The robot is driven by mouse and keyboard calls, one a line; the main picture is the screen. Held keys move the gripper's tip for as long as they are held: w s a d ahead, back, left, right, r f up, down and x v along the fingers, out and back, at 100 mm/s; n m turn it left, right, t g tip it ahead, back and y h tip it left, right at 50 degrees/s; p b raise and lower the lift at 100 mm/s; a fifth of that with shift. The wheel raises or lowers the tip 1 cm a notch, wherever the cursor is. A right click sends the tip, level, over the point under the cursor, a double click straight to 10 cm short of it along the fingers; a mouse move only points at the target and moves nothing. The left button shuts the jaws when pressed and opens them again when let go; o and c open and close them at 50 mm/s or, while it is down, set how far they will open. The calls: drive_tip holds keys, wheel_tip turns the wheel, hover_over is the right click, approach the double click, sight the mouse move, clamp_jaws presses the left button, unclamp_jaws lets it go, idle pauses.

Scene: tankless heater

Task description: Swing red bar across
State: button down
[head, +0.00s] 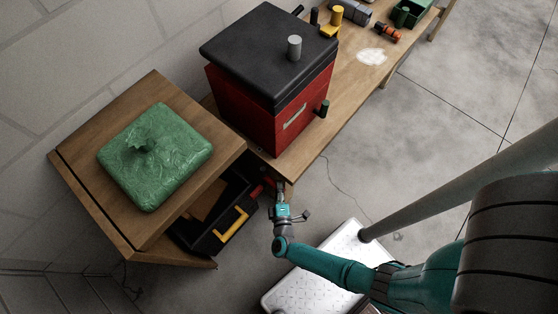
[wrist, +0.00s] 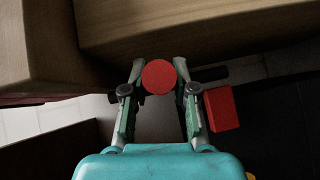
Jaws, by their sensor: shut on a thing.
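A red round end (wrist: 158,77), which I take for the red bar's, sits between the two fingers of my gripper (wrist: 158,70) in the wrist view. The fingers are closed on it from both sides. A red block (wrist: 222,108) shows just right of the fingers; whether it joins the round end is hidden. In the head view my gripper (head: 280,190) is low at the bench's near corner, beside the open side of the wooden cabinet. A bit of red (head: 263,188) shows left of it; the rest of the bar is hidden there.
A red box with a black lid (head: 270,50) stands on the long wooden bench (head: 345,75). A green wrapped bundle (head: 155,155) lies on the wooden cabinet (head: 90,175). A black toolbox with a yellow handle (head: 232,225) sits inside, close to my gripper. Open floor (head: 430,130) lies right.

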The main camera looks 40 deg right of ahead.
drive_tip(key=shift+a, duration=0.1)
idle(0.4)
drive_tip(key=c, duration=0.9)
unclamp_jaws()
drive_tip(key=shift+v, duration=6)
drive_tip(key=shift+a, duration=0.1)
drive_tip(key=shift+w, duration=0.1)
